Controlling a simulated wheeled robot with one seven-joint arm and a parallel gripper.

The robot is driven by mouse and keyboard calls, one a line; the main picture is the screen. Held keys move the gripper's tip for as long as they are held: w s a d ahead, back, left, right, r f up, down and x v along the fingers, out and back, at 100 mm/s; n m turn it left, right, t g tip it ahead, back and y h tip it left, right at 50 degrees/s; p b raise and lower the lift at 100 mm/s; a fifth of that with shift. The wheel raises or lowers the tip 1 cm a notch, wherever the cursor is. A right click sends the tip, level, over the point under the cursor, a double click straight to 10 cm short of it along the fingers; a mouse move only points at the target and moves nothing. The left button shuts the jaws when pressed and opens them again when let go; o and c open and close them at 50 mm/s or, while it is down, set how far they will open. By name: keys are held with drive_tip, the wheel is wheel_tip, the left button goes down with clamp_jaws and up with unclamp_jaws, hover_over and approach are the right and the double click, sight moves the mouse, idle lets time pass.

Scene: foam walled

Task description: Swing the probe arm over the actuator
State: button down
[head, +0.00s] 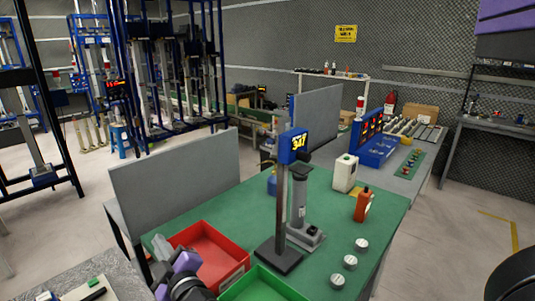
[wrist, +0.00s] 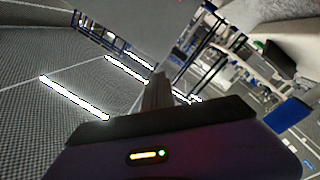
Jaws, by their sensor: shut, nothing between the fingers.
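A stand with a grey post (head: 281,205) and black base rises from the green-topped table, with a blue display (head: 294,146) reading 347 at its top. A dark piece (head: 303,156), which looks like the probe arm, juts out beside the display; its exact direction is hard to tell. Just right of the post stands a grey upright cylinder on a base (head: 302,212), apparently the actuator. The dark piece appears near its top. My gripper (wrist: 157,88) is shut and empty in the wrist view, pointing away from the table's objects. Purple and black parts of my arm show at the head view's lower left.
A red bin (head: 240,275) and a green bin (head: 258,284) sit at the near table edge. A white box (head: 345,173), an orange bottle (head: 362,205) and several white discs (head: 350,262) stand to the right. A grey panel (head: 172,177) borders the left side.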

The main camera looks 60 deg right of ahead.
drive_tip(key=w+d+r+m+g+h, duration=0.2)
drive_tip(key=d+r+g+h, duration=0.3)
drive_tip(key=d+r, duration=0.35)
drive_tip(key=w+d+r+m+g+h, duration=0.2)
drive_tip(key=w+d+r+g+h, duration=0.15)
drive_tip(key=d+r, duration=0.5)
drive_tip(key=s+d+r+m+g, duration=0.1)
drive_tip(key=s+m+g, duration=0.1)
drive_tip(key=s+g, duration=0.45)
drive_tip(key=s+d+r+m+g, duration=0.1)
drive_tip(key=s+d+m+g, duration=0.1)
drive_tip(key=s+g, duration=0.45)
drive_tip(key=s+p+x, duration=0.1)
drive_tip(key=p+x, duration=0.1)
drive_tip(key=x, duration=0.4)
drive_tip(key=s+r+p+x, duration=0.1)
drive_tip(key=p+x, duration=0.2)
drive_tip(key=x, duration=0.3)
drive_tip(key=shift+s+a+g+h, duration=0.3)
drive_tip(key=shift+s+g+h, duration=0.05)
drive_tip(key=shift+h, duration=0.1)
